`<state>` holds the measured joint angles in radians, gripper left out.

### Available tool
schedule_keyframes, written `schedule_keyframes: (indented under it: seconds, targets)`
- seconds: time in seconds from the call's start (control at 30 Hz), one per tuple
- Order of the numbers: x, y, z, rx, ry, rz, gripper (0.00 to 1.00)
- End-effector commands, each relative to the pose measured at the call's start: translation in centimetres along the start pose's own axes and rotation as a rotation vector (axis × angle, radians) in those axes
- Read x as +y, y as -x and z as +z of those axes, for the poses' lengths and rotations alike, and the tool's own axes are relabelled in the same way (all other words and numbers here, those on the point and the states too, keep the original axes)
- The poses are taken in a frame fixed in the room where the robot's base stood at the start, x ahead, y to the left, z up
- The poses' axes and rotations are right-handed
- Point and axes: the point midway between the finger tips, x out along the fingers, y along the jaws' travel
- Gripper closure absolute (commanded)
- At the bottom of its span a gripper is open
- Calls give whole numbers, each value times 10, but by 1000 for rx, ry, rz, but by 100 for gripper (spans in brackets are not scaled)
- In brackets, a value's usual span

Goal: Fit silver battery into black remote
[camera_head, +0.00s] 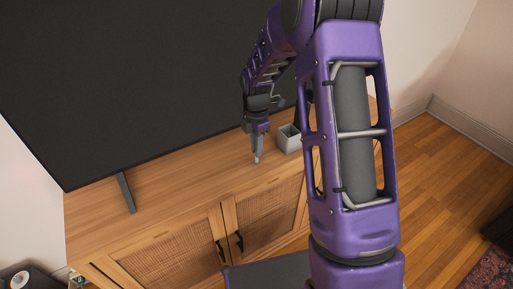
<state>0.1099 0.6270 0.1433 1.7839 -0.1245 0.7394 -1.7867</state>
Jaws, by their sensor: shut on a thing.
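My gripper (257,152) points down over the front part of the wooden cabinet top, left of a small grey box. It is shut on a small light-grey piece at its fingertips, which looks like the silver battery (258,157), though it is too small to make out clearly. I cannot tell whether its lower end touches the wood. I do not see the black remote; my arm covers the right part of the cabinet top.
The small open grey box (288,140) stands just right of my gripper. A large black TV (130,80) on a thin foot (126,193) stands along the back. The wooden cabinet (175,187) has clear top space left of my gripper.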

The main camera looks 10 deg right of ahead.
Motion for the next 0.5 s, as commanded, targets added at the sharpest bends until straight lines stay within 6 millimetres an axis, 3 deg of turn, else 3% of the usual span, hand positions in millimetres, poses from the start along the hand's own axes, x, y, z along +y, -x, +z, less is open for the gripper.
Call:
schedule_keyframes:
  seconds: [0.5]
  targets:
    - [0, 23, 0, 0, 0, 1, 100]
